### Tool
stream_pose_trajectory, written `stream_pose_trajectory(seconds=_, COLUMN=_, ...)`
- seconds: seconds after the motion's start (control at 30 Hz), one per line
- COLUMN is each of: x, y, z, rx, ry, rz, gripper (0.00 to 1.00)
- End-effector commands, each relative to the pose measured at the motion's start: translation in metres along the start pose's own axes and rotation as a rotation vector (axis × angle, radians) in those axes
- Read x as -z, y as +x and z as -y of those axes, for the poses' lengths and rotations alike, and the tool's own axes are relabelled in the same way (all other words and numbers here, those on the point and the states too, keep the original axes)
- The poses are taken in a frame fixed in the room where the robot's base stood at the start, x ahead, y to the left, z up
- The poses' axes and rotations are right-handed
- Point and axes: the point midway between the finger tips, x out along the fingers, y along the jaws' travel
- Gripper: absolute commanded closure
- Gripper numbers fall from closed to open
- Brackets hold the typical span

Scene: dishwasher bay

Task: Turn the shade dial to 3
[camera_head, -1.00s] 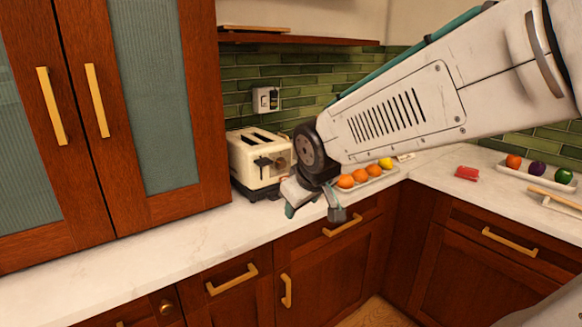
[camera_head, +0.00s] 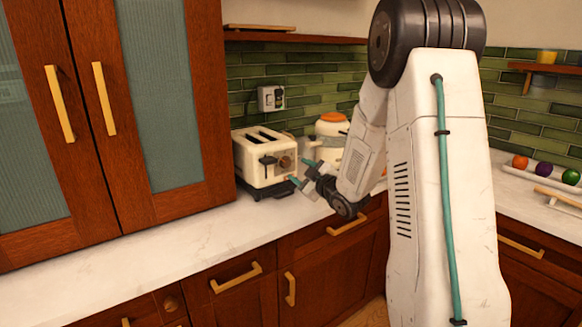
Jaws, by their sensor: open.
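A cream toaster (camera_head: 252,160) with two slots on top stands on the counter against the green tiles. Its front face has a dark lever (camera_head: 268,161) and a round brownish dial (camera_head: 286,161) to the right of it. The dial's markings are too small to read. My gripper (camera_head: 299,176) is open and empty, just to the right of the toaster's front, with its fingers pointing left toward the dial side. I cannot tell whether a fingertip touches the toaster.
A white canister with an orange lid (camera_head: 332,124) stands behind my gripper. A wall socket (camera_head: 271,98) is above the toaster. A tall cabinet (camera_head: 160,100) bounds the left. A tray of colored balls (camera_head: 545,172) is at the right. The counter (camera_head: 190,228) in front is clear.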

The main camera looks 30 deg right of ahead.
Motion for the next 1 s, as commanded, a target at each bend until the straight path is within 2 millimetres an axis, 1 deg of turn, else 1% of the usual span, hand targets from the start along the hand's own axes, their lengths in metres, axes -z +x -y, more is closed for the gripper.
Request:
stream_pose_trajectory(seconds=0.03, x=0.000, y=0.010, z=0.001, rx=0.002, ry=0.000, rz=-0.001, gripper=0.48)
stream_pose_trajectory(seconds=0.1, x=0.000, y=0.021, z=0.001, rx=0.003, ry=0.000, rz=0.000, gripper=0.48)
stream_pose_trajectory(seconds=0.3, x=0.000, y=0.047, z=0.001, rx=0.002, ry=0.001, rz=0.001, gripper=0.48)
stream_pose_trajectory(seconds=0.43, x=0.000, y=0.055, z=0.001, rx=0.002, ry=0.001, rz=0.002, gripper=0.48)
stream_pose_trajectory(seconds=0.67, x=0.000, y=0.056, z=0.001, rx=0.001, ry=0.002, rz=0.003, gripper=0.48)
stream_pose_trajectory(seconds=0.7, x=0.000, y=0.056, z=0.001, rx=0.001, ry=0.002, rz=0.003, gripper=0.51)
stream_pose_trajectory(seconds=0.77, x=0.000, y=0.056, z=0.001, rx=0.001, ry=0.002, rz=0.003, gripper=0.68)
stream_pose_trajectory(seconds=0.8, x=0.000, y=0.056, z=0.001, rx=0.001, ry=0.002, rz=0.003, gripper=0.79)
stream_pose_trajectory(seconds=0.83, x=0.000, y=0.056, z=0.001, rx=0.001, ry=0.002, rz=0.003, gripper=0.87)
stream_pose_trajectory(seconds=0.87, x=0.000, y=0.056, z=0.001, rx=0.001, ry=0.002, rz=0.003, gripper=0.93)
stream_pose_trajectory(seconds=1.0, x=0.000, y=0.056, z=0.001, rx=0.001, ry=0.003, rz=0.003, gripper=0.93)
